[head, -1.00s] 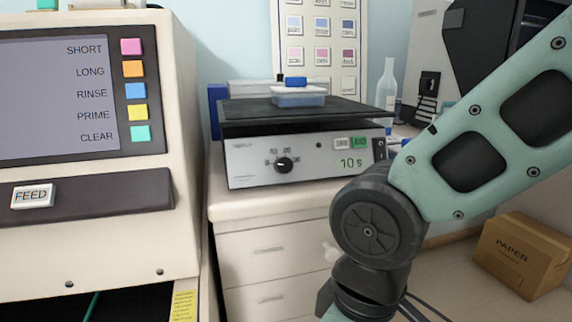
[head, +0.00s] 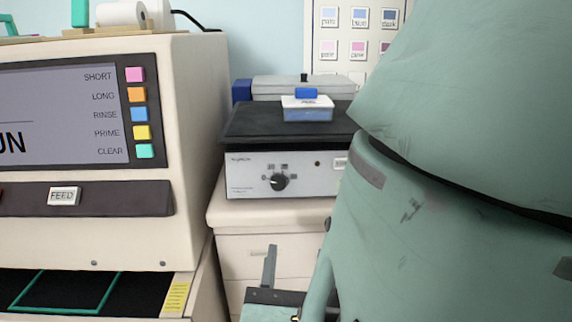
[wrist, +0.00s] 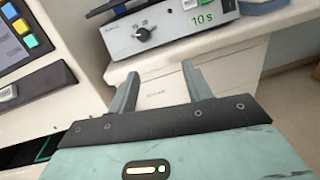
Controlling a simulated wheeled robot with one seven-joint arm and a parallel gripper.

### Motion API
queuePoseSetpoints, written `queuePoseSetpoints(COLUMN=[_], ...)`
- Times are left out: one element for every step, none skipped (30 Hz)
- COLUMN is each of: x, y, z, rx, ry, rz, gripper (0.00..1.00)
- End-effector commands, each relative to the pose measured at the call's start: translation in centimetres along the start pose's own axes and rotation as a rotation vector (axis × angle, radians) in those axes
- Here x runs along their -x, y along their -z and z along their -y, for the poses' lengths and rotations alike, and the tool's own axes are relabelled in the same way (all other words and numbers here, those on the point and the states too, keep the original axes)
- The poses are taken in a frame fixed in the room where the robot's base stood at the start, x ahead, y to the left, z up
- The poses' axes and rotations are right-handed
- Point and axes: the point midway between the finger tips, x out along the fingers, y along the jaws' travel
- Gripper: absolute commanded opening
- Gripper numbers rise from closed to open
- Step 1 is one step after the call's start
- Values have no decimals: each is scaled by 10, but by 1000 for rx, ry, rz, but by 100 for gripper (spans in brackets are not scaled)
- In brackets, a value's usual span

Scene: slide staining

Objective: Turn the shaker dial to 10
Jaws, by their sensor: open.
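The shaker (head: 290,160) is a low unit with a black platform and a pale front panel, standing on a cream cabinet. Its black round dial (head: 279,182) is on the left of that panel, with small marks around its top. The dial also shows in the wrist view (wrist: 143,34), with a "10 s" display to its right. Its exact setting is too small to read. My gripper (wrist: 160,80) is open and empty, below and in front of the dial, apart from it. In the head view my arm hides the right part of the shaker.
A large cream machine (head: 190,110) with a screen and coloured buttons stands close on the left. A blue-lidded container (head: 307,107) sits on the shaker platform. The cabinet (head: 265,217) has drawers below the shaker. Space directly in front of the dial is clear.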

Motion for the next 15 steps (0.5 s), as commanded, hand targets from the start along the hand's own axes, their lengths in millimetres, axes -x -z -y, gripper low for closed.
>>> queuePoseSetpoints(x=[6,7,9,8,8,5,2,-2,-8,-13,-18,-26,-32,-39,-48], y=[-3,-4,-4,-5,-5,-5,-5,-5,-6,-6,-6,-7,-7,-7,-8], z=[-10,-15,-18,-20,-22,-22,-23,-23,-23,-23,-23,-24,-25,-25,-26], rx=[11,14,16,17,17,17,16,16,16,15,16,15,15,16,16], ry=[-47,-69,-86,-96,-100,-102,-102,-101,-99,-98,-96,-95,-95,-95,-94], rz=[19,28,38,42,45,46,47,46,45,45,45,46,45,44,45], gripper=[50,50,50,50,50,50,50,50,50,50,50,50,50,50,50])
